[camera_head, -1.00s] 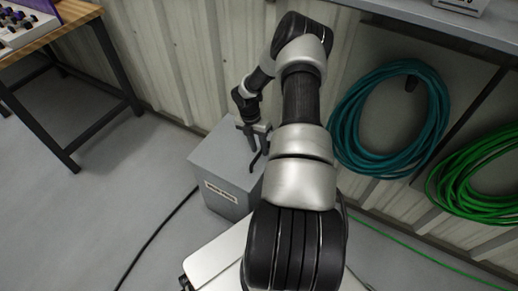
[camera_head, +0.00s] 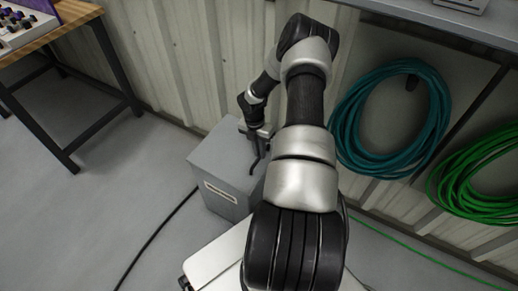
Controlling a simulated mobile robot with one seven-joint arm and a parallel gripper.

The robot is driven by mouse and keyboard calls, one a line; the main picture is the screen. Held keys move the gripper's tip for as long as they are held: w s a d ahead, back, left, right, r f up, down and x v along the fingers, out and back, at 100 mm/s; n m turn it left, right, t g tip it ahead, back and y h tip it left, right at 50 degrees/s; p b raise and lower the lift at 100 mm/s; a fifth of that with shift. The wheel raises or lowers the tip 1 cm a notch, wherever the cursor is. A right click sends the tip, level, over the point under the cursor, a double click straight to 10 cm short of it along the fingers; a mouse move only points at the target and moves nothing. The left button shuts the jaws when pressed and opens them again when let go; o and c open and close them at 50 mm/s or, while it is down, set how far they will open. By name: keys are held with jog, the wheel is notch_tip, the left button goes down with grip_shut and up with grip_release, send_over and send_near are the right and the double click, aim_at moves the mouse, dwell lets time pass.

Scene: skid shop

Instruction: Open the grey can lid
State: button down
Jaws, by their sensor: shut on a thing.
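The grey can (camera_head: 222,200) is a box-shaped bin with a pale label on its front, standing on the floor against the wall. Its flat grey lid (camera_head: 212,152) lies level on top, with no clear gap visible. My gripper (camera_head: 254,164) is at the right side of the lid, pointing down, with its dark fingers at the lid's edge. It is shut on the lid, though the contact is small and partly hidden by my arm. The right side of the can is also hidden behind my arm.
A wooden-topped table (camera_head: 60,38) with dark legs stands at the upper left. A teal hose coil (camera_head: 345,125) and a green hose coil (camera_head: 447,185) hang on the right. A black cable (camera_head: 150,240) crosses the floor.

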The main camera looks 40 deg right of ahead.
aim_at(262, 163)
jog(key=shift+t+y, duration=0.4)
jog(key=shift+t, duration=0.5)
jog(key=f, duration=0.2)
jog(key=f+b, duration=0.1)
jog(key=s+f+b, duration=0.1)
jog(key=f, duration=0.1)
jog(key=shift+d+f, duration=0.15)
jog(key=shift+f, duration=0.2)
notch_tip(262, 163, down, 10)
jog(key=b, duration=0.2)
jog(key=shift+w+a, duration=0.3)
jog(key=shift+w, duration=0.15)
jog(key=c, duration=1.8)
grip_release()
jog(key=r+p, duration=0.2)
jog(key=r, duration=0.7)
jog(key=r+p, duration=0.3)
jog(key=r, duration=0.5)
jog(key=shift+s+d+r, duration=0.15)
jog(key=shift+d+r, duration=0.05)
jog(key=shift+r, duration=0.15)
